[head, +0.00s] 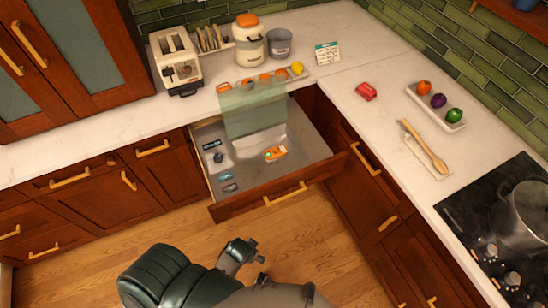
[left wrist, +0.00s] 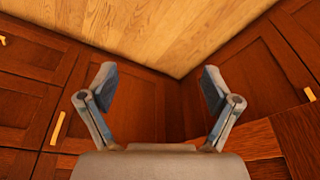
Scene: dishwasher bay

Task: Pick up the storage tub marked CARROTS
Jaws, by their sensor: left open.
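No tub with a readable CARROTS mark shows. In the open drawer (head: 325,171) a small item with an orange and white top (head: 275,153) lies right of the middle; its lettering is too small to read. Small dark and blue labelled pieces (head: 224,177) lie along the drawer's left side. My left gripper (head: 258,262) is in front of the drawer, apart from it, over the floor. In the left wrist view the left gripper (left wrist: 158,80) is open and empty, with cabinet fronts and floor beyond. My right gripper is not in view.
A translucent green panel (head: 254,110) stands at the drawer's back. A toaster (head: 176,64), an orange-lidded jar (head: 249,40) and a grey bucket (head: 280,44) stand on the back counter. A pot (head: 522,218) is on the right hob. The wooden floor (head: 90,270) is clear.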

